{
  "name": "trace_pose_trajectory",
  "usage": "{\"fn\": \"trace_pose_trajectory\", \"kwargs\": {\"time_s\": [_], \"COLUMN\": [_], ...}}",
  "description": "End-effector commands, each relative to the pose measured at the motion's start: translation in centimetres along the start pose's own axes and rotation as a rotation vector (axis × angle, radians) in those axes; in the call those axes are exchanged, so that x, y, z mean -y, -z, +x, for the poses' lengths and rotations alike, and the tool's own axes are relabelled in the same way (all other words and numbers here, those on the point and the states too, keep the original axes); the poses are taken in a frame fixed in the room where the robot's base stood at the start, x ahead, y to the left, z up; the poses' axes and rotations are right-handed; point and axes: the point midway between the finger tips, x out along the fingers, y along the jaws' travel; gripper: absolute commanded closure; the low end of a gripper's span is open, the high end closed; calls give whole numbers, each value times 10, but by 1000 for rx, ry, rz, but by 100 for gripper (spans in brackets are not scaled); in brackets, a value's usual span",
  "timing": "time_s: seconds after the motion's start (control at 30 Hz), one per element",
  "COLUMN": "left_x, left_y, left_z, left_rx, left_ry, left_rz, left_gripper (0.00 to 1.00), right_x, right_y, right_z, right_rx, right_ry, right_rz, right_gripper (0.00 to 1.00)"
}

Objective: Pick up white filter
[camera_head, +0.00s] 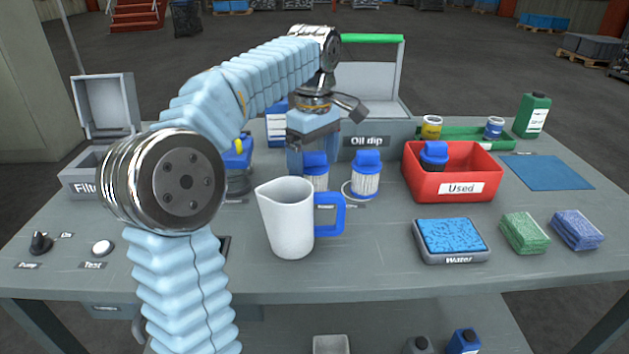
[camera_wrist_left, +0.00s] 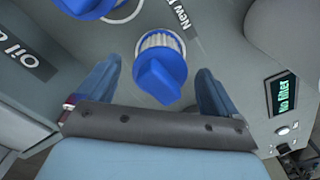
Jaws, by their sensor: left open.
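Two white filters with blue caps stand upright behind the white jug: the left one (camera_head: 317,182) and the right one (camera_head: 366,184). My left gripper (camera_head: 313,158) points down over the left filter, partly hiding it. The gripper is open. In the left wrist view one filter (camera_wrist_left: 160,72) shows between the spread fingers (camera_wrist_left: 155,78), with a visible gap on both sides. Part of another blue cap (camera_wrist_left: 85,5) shows at the top left. My right gripper is not in view.
The white jug (camera_head: 287,225) with a blue handle stands in front. The red "Used" box (camera_head: 420,185) holds a dark, blue-capped filter (camera_head: 434,155). The "Oil dip" box (camera_head: 385,138) is behind. A blue sponge tray (camera_head: 451,240) and green sponge (camera_head: 525,232) are right. A display (camera_wrist_left: 283,93) reads "No filter".

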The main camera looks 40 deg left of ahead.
Motion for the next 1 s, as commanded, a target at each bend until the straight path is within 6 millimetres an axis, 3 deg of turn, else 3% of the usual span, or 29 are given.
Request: {"fn": "trace_pose_trajectory", "kwargs": {"time_s": [0.1,0.37,0.77,1.0], "left_x": [0,0,0,-1], "left_y": [0,0,0,0], "left_z": [16,18,18,16], "left_rx": [0,0,0,0], "left_ry": [0,-1,-1,-2], "left_rz": [0,0,0,1], "left_gripper": [7,7,66,68], "right_x": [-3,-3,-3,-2], "right_y": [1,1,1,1], "right_z": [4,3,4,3], "right_rx": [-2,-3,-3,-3], "right_ry": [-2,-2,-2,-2], "right_rz": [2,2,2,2], "right_gripper": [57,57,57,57]}}
